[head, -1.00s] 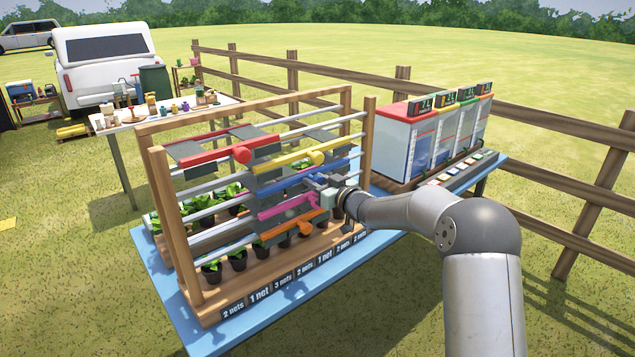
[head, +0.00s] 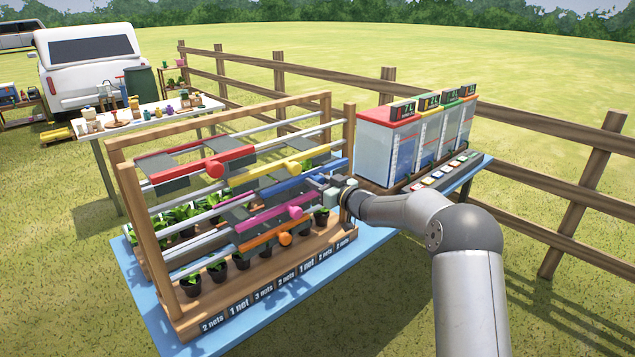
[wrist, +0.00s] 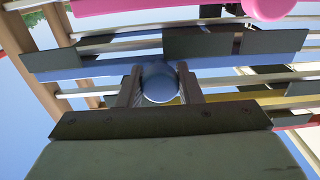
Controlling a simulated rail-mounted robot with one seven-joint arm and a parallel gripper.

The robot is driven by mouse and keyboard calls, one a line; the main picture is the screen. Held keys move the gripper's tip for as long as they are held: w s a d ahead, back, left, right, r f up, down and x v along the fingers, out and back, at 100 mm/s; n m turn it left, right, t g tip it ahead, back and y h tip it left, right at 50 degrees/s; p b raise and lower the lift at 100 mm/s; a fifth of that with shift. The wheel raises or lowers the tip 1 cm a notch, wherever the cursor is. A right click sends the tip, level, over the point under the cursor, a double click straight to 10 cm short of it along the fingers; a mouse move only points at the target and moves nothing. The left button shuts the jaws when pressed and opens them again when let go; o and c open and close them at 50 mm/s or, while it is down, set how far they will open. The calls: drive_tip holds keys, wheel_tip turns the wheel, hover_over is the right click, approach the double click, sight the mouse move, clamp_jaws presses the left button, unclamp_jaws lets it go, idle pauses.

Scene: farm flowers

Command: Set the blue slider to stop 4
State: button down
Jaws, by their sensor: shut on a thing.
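The blue slider (head: 303,183) is a blue bar with a dark net panel on a rail of the wooden rack (head: 128,215). It sits toward the rack's right end, close to the right post. My gripper (head: 332,189) is at its front, with the fingers on either side of its knob. In the wrist view the round blue knob (wrist: 159,82) lies between the two fingers of my gripper (wrist: 160,88), which is shut on it. The exact stop under the slider cannot be read, and the knob is hidden in the head view.
A red slider (head: 187,171), yellow slider (head: 268,174), pink slider (head: 268,219) and orange slider (head: 268,240) share the rack. Potted plants (head: 217,270) stand below, behind net-count labels (head: 263,292). Coloured-top dispensers (head: 388,150) stand at the right, before a wooden fence (head: 560,166).

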drive_tip(key=c, duration=1)
unclamp_jaws()
drive_tip(key=shift+w+d, duration=0.2)
drive_tip(key=shift+d, duration=0.1)
drive_tip(key=shift+a, duration=0.1)
drive_tip(key=shift+s, duration=0.1)
drive_tip(key=b+v, duration=0.3)
drive_tip(key=v, duration=1.4)
drive_tip(key=shift+s+r+b, duration=0.1)
drive_tip(key=shift+r+b, duration=0.05)
drive_tip(key=shift+b, duration=0.2)
